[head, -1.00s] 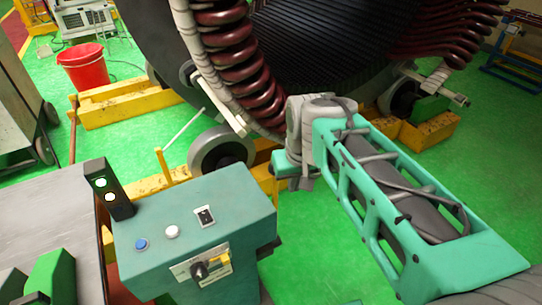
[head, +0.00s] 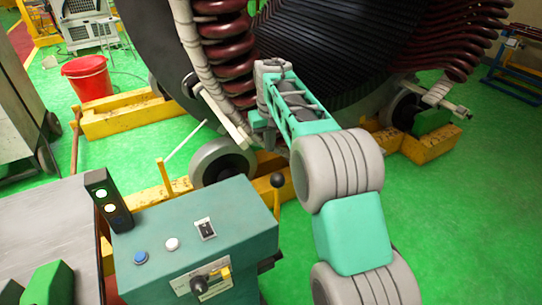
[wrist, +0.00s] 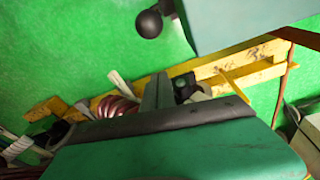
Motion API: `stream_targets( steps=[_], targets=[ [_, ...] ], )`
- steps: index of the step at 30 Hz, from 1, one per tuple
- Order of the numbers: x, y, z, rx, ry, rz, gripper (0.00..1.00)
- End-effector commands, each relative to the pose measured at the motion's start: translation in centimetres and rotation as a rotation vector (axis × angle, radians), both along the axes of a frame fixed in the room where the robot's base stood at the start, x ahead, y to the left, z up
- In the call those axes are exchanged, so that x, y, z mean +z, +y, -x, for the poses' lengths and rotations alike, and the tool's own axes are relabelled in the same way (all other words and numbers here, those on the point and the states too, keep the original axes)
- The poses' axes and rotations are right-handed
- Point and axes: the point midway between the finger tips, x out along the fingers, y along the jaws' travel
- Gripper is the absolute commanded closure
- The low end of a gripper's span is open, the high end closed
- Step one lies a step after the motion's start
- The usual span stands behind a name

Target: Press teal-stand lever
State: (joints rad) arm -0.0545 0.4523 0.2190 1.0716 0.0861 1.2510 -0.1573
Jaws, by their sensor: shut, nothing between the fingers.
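The teal stand (head: 190,225) is at the lower middle of the head view, with a blue button, a white button and a rocker switch on top. Its lever, a dark ball knob (head: 277,181) on a thin stem, stands up at its right side. In the wrist view the knob (wrist: 149,23) shows at the top beside the teal stand (wrist: 245,20). My gripper (head: 262,132) is beyond the knob in the head view, mostly hidden by my wrist. In the wrist view my gripper (wrist: 157,82) is shut and empty, apart from the knob.
The large stator (head: 330,60) with dark red coils stands behind on rollers and yellow beams (head: 120,118). A black light post (head: 108,200) with lit lamps is at the stand's left. A red bucket (head: 86,78) is farther back. Green floor is open at right.

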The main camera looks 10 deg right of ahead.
Motion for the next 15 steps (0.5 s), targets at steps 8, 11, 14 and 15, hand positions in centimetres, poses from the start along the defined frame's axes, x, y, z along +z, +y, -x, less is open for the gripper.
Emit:
stream_targets(
  steps=[8, 11, 14, 15],
  targets=[
    [-5.8, -0.1, -0.7, 0.001, 0.005, 0.000, 1.00],
    [-8.0, -0.2, -1.1, 0.000, 0.004, 0.000, 1.00],
    [-8.1, -0.4, -0.1, -0.001, -0.001, 0.000, 1.00],
    [-8.0, -0.4, 0.6, -0.001, 0.000, 0.000, 1.00]
  ],
)
